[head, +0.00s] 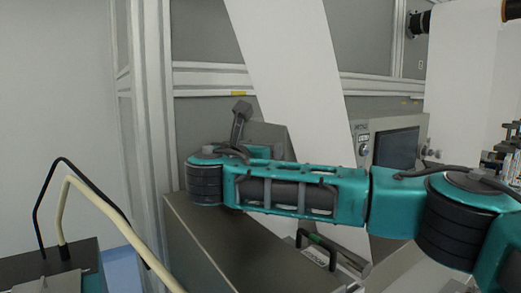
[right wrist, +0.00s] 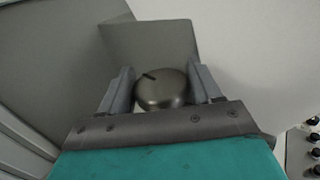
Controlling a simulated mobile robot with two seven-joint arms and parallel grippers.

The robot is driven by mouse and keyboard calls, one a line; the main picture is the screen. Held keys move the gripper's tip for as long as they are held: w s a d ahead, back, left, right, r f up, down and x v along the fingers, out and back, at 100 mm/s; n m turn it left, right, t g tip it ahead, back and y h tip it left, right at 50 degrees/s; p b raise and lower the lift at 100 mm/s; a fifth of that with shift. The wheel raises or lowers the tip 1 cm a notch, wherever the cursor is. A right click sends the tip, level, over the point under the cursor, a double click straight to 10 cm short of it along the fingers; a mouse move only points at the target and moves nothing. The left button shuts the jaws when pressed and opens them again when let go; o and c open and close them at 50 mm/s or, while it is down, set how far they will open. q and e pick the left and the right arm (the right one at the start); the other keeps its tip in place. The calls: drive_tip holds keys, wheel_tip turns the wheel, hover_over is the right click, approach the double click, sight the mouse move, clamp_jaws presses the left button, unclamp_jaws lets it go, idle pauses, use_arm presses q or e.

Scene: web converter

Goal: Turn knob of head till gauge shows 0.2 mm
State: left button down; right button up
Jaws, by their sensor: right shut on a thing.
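The knob (right wrist: 162,90) is a round, dark metallic piece with a short black mark on its top, seen in the right wrist view. My right gripper (right wrist: 160,86) has one finger on each side of it and is shut on it. Behind the knob is a grey box-shaped head (right wrist: 150,45). In the head view a grey housing (head: 270,137) shows behind my teal right arm; my arm hides the knob and fingers there. I cannot make out a gauge reading in either view. My left gripper is not in view.
A panel with a dark screen (head: 397,148) stands right of the white web (head: 300,75). A dark box with black and cream tubes (head: 65,195) is at lower left. A pale frame post (head: 150,95) rises behind.

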drive_tip(key=shift+m+g+h, duration=1.7)
drive_tip(key=shift+m+h, duration=0.4)
drive_tip(key=shift+h, duration=0.7)
drive_tip(key=shift+r+m+g+h, duration=0.1)
drive_tip(key=shift+m+g+h, duration=0.4)
drive_tip(key=shift+g+h, duration=0.1)
drive_tip(key=o, duration=0.7)
